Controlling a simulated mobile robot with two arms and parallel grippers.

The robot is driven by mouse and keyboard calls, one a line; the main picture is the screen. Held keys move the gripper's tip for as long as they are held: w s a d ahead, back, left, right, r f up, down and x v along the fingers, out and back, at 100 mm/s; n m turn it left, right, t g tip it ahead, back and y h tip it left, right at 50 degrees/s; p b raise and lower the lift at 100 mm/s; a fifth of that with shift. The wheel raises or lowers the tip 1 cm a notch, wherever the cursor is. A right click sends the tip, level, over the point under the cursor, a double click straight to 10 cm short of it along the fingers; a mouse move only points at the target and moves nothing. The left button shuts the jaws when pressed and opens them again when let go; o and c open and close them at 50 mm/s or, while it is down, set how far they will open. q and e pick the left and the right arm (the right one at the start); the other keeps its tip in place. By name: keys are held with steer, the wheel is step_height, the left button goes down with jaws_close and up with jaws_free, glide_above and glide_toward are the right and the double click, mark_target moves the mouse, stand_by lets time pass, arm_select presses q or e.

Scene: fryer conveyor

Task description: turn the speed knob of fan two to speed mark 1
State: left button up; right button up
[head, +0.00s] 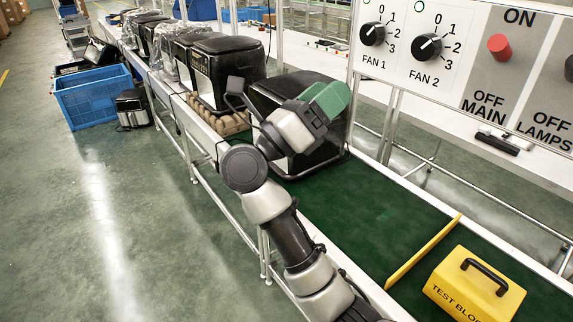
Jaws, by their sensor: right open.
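The fan two speed knob (427,47) is a round black dial with a white pointer line on the white control panel, above the label FAN 2. Its marks 0, 1, 2, 3 run down its right side. The pointer slants up and to the right, on the side of marks 1 and 2; I cannot tell exactly which mark it meets. My right gripper (328,97), with green finger pads, is open and empty. It shows left of and below the knob in the picture, apart from the panel, in front of a black box. My left gripper is not in view.
The fan one knob (372,34) sits left of fan two's. A red main switch (499,47) is to the right. Black boxes (297,125) stand on the green conveyor belt (385,225). A yellow bar (424,251) and yellow test block (473,287) lie nearer.

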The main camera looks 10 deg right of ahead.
steer(key=w+a+f+n+t+y, duration=0.1)
steer(key=w+f+n+t+y, duration=0.1)
steer(key=f+n+t, duration=0.3)
steer(key=w+a+f+n+t+y, duration=0.1)
steer(key=w+f+n+t+y, duration=0.2)
steer(key=f+n, duration=0.4)
steer(key=w+a+f+n+t+y+b, duration=0.1)
steer(key=w+a+f+n+t+y, duration=0.1)
steer(key=f+n+t, duration=0.4)
steer(key=shift+w+n+t+y, duration=0.85)
steer(key=shift+n+t, duration=0.25)
steer(key=shift+n, duration=0.8)
steer(key=shift+s, duration=0.1)
